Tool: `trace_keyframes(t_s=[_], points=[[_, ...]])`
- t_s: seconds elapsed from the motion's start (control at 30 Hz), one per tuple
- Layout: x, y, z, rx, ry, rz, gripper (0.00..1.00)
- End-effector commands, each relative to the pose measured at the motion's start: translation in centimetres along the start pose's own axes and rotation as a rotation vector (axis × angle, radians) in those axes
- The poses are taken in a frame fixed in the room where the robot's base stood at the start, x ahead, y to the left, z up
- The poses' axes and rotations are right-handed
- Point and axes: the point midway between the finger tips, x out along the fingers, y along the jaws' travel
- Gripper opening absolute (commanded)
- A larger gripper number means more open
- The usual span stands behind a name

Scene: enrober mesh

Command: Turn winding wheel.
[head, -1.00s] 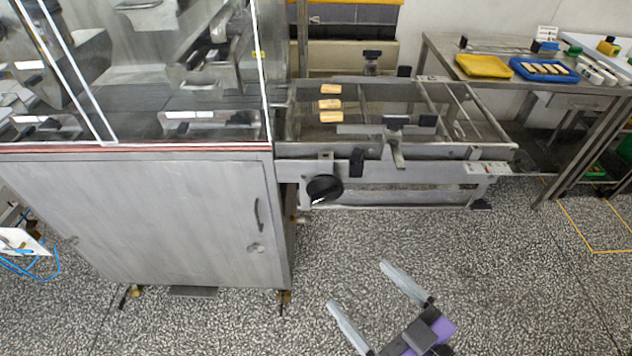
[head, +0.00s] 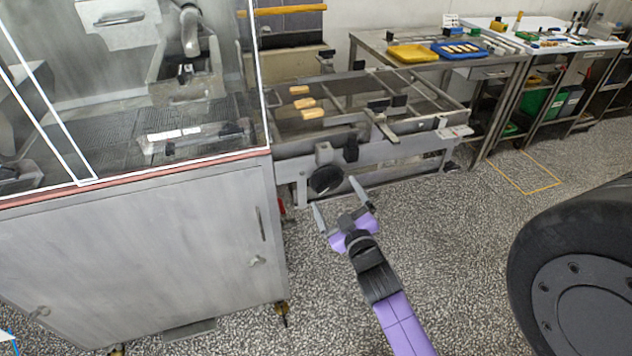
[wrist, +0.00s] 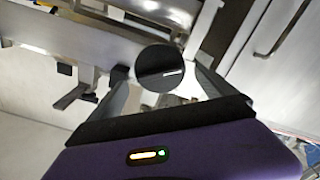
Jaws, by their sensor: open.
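The winding wheel (head: 325,179) is a round black knob on the near side of the conveyor frame, just right of the grey cabinet. It also shows in the wrist view (wrist: 159,66), face-on, with a pale mark across it. My gripper (head: 336,194) is open, its two grey fingers pointing at the wheel. In the wrist view the fingertips (wrist: 158,72) appear on either side of the wheel, with nothing between them but the wheel beyond. I cannot tell whether either finger touches it.
The grey cabinet (head: 140,255) with a glass hood stands close on the left. The conveyor frame (head: 400,150) carries several biscuit-like bars (head: 306,103). A steel table with yellow (head: 412,54) and blue trays (head: 458,51) is behind right. Open speckled floor lies in front.

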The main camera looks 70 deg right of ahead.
Motion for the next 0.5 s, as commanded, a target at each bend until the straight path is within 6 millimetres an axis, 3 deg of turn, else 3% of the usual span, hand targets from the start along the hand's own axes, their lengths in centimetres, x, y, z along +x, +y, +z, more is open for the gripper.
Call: trace_keyframes(t_s=[0.17, 0.5], points=[[1.2, 0.1, -0.2, -0.012, 0.001, 0.000, 0.95], [6.1, 0.1, -0.3, -0.010, 0.002, -0.001, 0.95]])
